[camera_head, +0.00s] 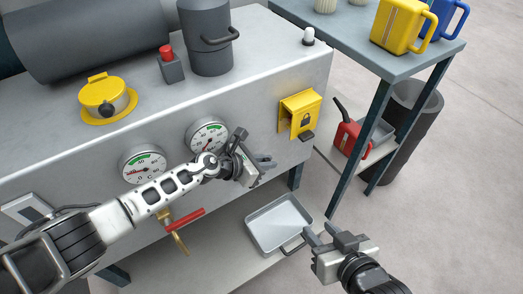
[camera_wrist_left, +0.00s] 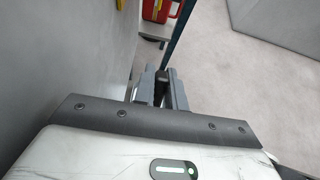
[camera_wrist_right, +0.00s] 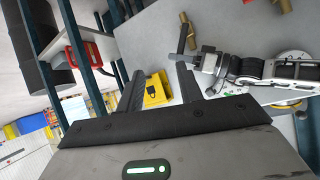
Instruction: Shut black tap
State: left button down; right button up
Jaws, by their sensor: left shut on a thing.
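In the right wrist view the black tap (camera_wrist_right: 182,38) shows as a black lever on a brass body, on the front of the grey machine. My left gripper (camera_head: 258,168) is beside the machine front and shut on the black lever; a dark piece shows between its fingers in the left wrist view (camera_wrist_left: 160,84). In the head view my left gripper and wrist hide most of this tap. My right gripper (camera_head: 332,238) is open and empty, low in front of the machine, beside the metal tray.
A red-handled brass tap (camera_head: 185,216) is left of the black one. A metal tray (camera_head: 280,224) rests on the low shelf. A yellow lock box (camera_head: 299,112) and gauges (camera_head: 143,164) sit on the machine front. A side table (camera_head: 350,40) stands right; floor at lower right is clear.

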pick_arm(q)
jog(key=shift+w+d+f+g+y+p, duration=0.2)
jog(key=shift+f+g+y+p, duration=0.15)
jog(key=shift+p, duration=0.2)
jog(key=shift+r, duration=0.1)
jog(key=c, duration=1.4)
grip_release()
jog(key=shift+c, duration=0.2)
